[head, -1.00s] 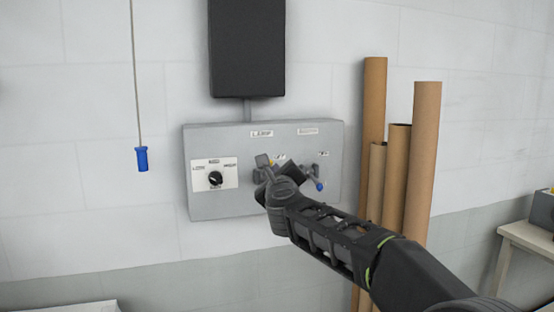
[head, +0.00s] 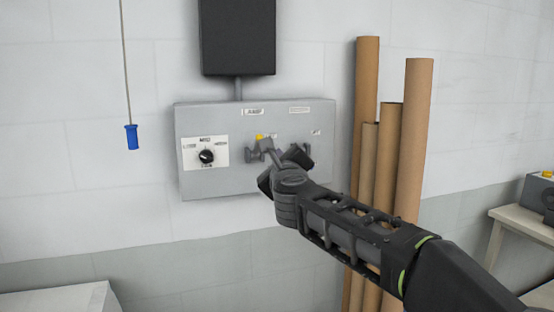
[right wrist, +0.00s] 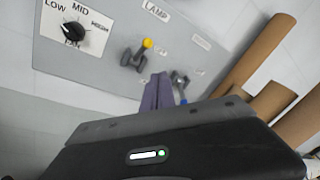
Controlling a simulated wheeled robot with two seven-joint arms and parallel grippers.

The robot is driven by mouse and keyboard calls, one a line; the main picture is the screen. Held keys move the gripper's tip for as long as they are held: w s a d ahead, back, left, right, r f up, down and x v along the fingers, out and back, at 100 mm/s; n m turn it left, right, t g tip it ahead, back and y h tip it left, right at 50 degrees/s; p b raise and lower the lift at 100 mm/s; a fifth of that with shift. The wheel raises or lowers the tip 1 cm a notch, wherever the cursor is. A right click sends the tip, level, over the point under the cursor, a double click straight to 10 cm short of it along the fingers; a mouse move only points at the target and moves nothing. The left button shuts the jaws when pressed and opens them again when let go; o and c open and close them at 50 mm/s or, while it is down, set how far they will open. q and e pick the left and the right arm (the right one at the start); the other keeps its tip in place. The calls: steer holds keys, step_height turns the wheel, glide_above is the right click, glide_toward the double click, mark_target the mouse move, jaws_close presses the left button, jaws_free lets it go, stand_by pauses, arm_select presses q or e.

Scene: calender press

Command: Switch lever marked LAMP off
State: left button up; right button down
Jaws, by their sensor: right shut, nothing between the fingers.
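The LAMP lever (head: 260,137) has a yellow tip and sits under the LAMP label (head: 252,112) on a grey wall panel (head: 225,182). In the right wrist view its yellow knob (right wrist: 147,43) points up from a dark base towards the label. My right gripper (head: 266,146) is shut and empty, in front of the panel, partly covering this lever in the head view. Contact cannot be told. My left gripper is out of view.
A rotary dial (head: 206,156) is on the panel's left. A black box (head: 237,36) is above. A blue pull handle (head: 131,137) hangs on a cord at left. Several cardboard tubes (head: 413,140) stand right of the panel, behind my right arm.

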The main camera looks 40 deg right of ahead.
steer(key=s+a, duration=0.1)
steer(key=s, duration=0.2)
steer(key=shift+a+r, duration=0.35)
steer(key=shift+r, duration=0.05)
